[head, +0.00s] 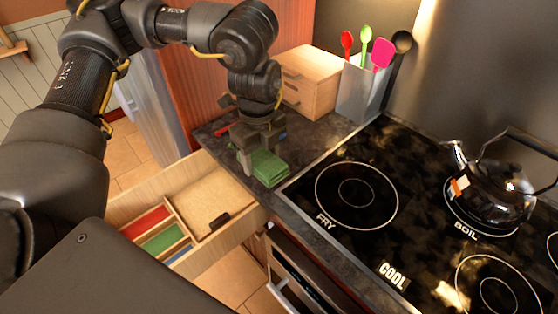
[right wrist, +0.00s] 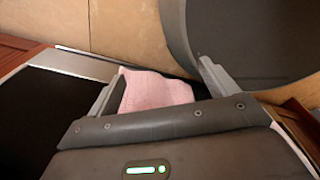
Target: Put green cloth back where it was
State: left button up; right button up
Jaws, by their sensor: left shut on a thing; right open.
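The folded green cloth (head: 268,168) is at the dark counter's edge beside the stove in the head view. My left gripper (head: 250,158) points down and is shut on the cloth's left side. I cannot tell whether the cloth rests on the counter or is just above it. An open wooden drawer (head: 236,186) lies below and left of the cloth. It has narrow sections with red, green (head: 163,238) and blue in them, and a wider section with a dark item. My right gripper (right wrist: 160,88) is open in the right wrist view, with pink cloth (right wrist: 155,92) beyond its fingers.
The black stove (head: 310,205) is right of the cloth, with a kettle (head: 492,190) on it. A wooden box (head: 308,82) and a utensil holder (head: 358,90) stand at the back of the counter. A small red item (head: 223,129) lies behind my left gripper.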

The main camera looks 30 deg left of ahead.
pick_arm(q)
jog(key=w+a+f+p, duration=0.1)
jog(key=w+f, duration=0.2)
jog(key=w, duration=0.1)
jog(key=w+f, duration=0.3)
jog(key=w, duration=0.1)
jog(key=w+a+f+p, duration=0.1)
jog(key=w+f, duration=0.2)
jog(key=w, duration=0.1)
jog(key=shift+w+a+p, duration=0.3)
jog(key=shift+w, duration=0.05)
jog(key=shift+w+a+f+p, duration=0.15)
jog(key=shift+f+p, duration=0.25)
jog(key=shift+f, duration=1.45)
jog(key=shift+f, duration=0.1)
jog(key=shift+f, duration=0.15)
jog(key=o, duration=0.9)
